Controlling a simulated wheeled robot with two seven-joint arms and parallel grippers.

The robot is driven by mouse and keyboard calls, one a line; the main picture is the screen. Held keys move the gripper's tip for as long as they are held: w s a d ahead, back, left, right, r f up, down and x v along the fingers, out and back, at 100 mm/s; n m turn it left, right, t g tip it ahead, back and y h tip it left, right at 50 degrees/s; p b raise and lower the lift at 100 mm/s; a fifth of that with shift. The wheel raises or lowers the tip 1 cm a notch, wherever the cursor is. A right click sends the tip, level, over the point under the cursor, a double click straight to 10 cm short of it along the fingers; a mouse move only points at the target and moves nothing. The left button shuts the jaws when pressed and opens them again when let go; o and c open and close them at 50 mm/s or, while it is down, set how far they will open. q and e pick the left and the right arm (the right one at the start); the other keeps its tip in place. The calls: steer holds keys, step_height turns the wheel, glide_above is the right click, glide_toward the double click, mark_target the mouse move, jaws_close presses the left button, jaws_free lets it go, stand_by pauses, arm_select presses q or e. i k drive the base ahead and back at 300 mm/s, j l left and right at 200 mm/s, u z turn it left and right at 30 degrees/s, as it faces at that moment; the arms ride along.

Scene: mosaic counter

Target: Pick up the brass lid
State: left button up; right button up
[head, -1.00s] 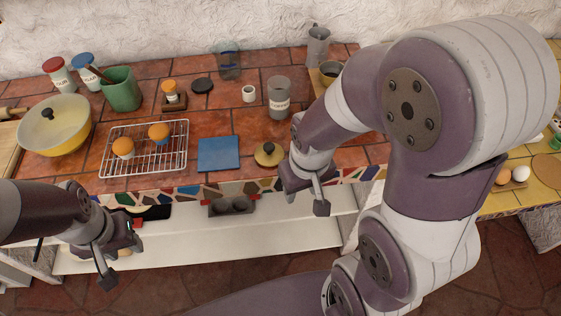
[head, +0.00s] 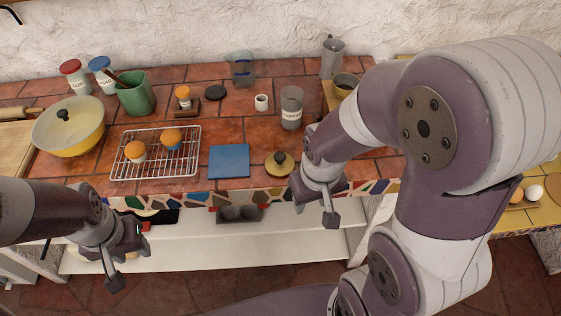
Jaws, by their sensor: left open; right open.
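The brass lid (head: 279,166) is a round, yellowish disc with a dark knob on top. It lies flat near the front edge of the tiled counter (head: 215,107), just right of a blue square mat (head: 229,161). My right gripper (head: 318,203) is open and empty, to the right of the lid and nearer the front, apart from it. My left gripper (head: 124,262) is open and empty, far to the left, in front of the counter. The fingers of both grippers are partly hidden.
A yellow bowl (head: 69,126) is at the far left. A grey canister (head: 291,107) and a white cup (head: 262,102) stand behind the lid. A pale shelf (head: 200,256) runs below the counter.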

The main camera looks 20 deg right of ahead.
mark_target(279, 164)
steer(key=i+j+z, duration=0.4)
steer(key=j, duration=0.2)
steer(key=i+j+z, duration=0.2)
steer(key=i+j, duration=0.05)
steer(key=j, duration=0.1)
